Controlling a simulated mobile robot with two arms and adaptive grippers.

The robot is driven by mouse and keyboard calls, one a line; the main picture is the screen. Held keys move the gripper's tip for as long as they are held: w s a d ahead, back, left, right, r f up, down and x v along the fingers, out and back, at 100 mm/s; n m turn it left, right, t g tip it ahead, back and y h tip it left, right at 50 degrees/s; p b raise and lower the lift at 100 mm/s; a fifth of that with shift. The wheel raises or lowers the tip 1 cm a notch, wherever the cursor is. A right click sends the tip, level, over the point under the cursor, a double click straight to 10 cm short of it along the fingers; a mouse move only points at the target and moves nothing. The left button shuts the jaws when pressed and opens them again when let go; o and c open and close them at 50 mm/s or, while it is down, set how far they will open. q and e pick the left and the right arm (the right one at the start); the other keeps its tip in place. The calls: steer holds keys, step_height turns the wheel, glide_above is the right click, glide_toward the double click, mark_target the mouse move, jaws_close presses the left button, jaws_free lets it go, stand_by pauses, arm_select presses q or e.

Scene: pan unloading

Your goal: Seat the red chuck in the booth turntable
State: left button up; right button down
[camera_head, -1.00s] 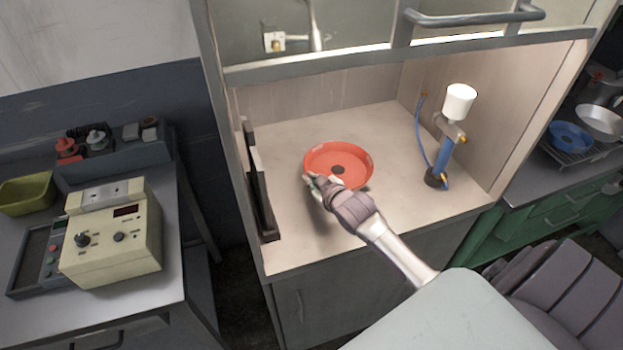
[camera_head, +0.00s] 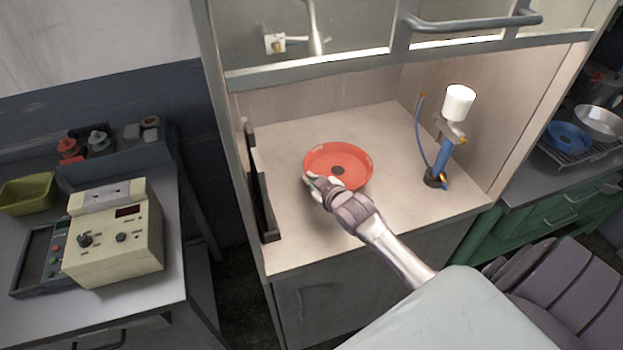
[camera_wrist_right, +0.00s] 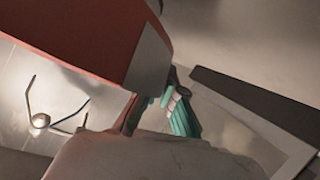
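A red round dish (camera_head: 325,158) with a dark centre spot is inside the booth. Whether it is the red chuck I cannot tell. My right gripper (camera_head: 311,182) is at the dish's near left rim and appears shut on it. In the right wrist view the dish (camera_wrist_right: 90,35) hangs large over the top left, its edge at the teal-padded fingers (camera_wrist_right: 160,108). A small three-armed metal piece (camera_wrist_right: 41,121), possibly the turntable, shows below the dish there; the dish hides it in the head view. A small red knob-like piece (camera_head: 68,150) stands on the left rack. My left gripper is out of view.
A spray gun with a white cup (camera_head: 459,103) stands at the booth's right. A dark upright panel (camera_head: 262,200) stands at its left edge. The booth floor (camera_head: 270,145) is otherwise clear. A cream control box (camera_head: 115,240) sits on the left table; pans (camera_head: 600,123) are at far right.

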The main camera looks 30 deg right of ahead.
steer(key=shift+f+b, duration=0.3)
steer(key=shift+f, duration=0.1)
stand_by(0.3)
steer(key=c, duration=1.6)
jaws_free()
steer(key=shift+p+v, duration=0.85)
steer(key=shift+p, duration=0.05)
steer(key=p+v, duration=0.7)
steer(key=v, duration=0.2)
steer(key=shift+s, duration=0.2)
